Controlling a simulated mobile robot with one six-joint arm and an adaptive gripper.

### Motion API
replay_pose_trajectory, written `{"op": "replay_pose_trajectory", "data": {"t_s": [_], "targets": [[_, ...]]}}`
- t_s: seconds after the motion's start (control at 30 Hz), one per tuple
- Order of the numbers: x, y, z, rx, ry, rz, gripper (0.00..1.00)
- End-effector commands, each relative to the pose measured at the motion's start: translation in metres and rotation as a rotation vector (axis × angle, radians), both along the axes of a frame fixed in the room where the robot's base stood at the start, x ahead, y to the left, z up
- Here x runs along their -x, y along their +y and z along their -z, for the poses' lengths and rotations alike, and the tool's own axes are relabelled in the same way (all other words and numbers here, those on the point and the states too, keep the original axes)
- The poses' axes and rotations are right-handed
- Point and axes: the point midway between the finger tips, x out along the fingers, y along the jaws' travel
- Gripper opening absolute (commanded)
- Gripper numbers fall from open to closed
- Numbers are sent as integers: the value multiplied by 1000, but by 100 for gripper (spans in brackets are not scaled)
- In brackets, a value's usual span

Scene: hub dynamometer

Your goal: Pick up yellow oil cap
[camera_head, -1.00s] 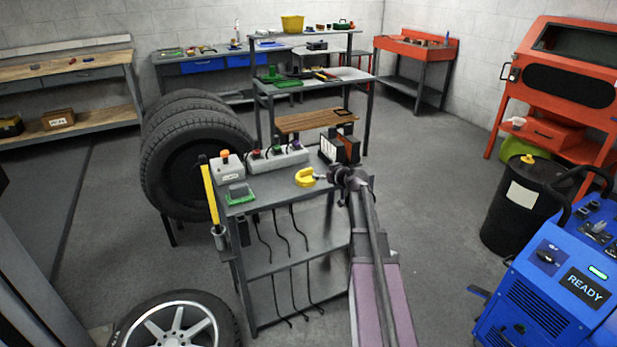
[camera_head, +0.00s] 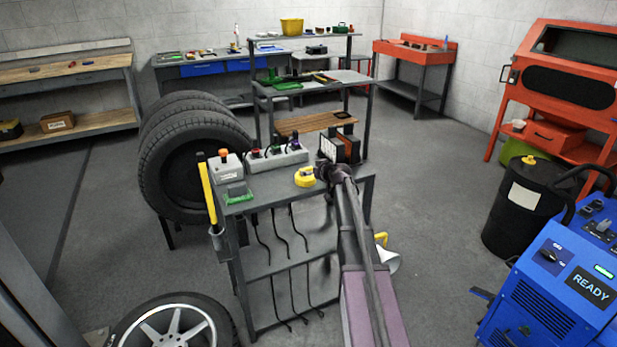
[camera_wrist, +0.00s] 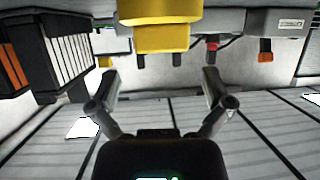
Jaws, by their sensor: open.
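A yellow round piece that looks like the oil cap (camera_head: 305,177) sits on top of the grey bench. In the wrist view a yellow block-like shape (camera_wrist: 160,25), which I take to be the same cap, fills the top middle. My gripper (camera_head: 322,174) is just right of the cap in the head view, and the wrist hides part of the contact area. In the wrist view my gripper (camera_wrist: 160,80) has its fingers spread wide and empty, with the yellow shape beyond and between the fingertips. I cannot tell whether they touch it.
The grey bench (camera_head: 262,202) also holds a grey switch box (camera_head: 276,158), a green-topped item (camera_head: 238,193) and a black-and-orange box (camera_head: 347,148) close behind my gripper. A black drum (camera_head: 515,215) with a yellow top piece stands right. Tyres (camera_head: 160,165) stand left.

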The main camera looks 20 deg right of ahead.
Motion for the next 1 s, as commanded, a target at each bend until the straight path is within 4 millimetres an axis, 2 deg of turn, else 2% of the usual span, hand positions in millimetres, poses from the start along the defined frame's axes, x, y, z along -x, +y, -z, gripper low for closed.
{"op": "replay_pose_trajectory", "data": {"t_s": [0.27, 0.73, 1.0], "targets": [[-3, 1, 2, 1, 0, 0, 100], [-44, 7, 23, 0, 0, -2, 100], [-47, 8, 23, 1, 0, -1, 100]]}}
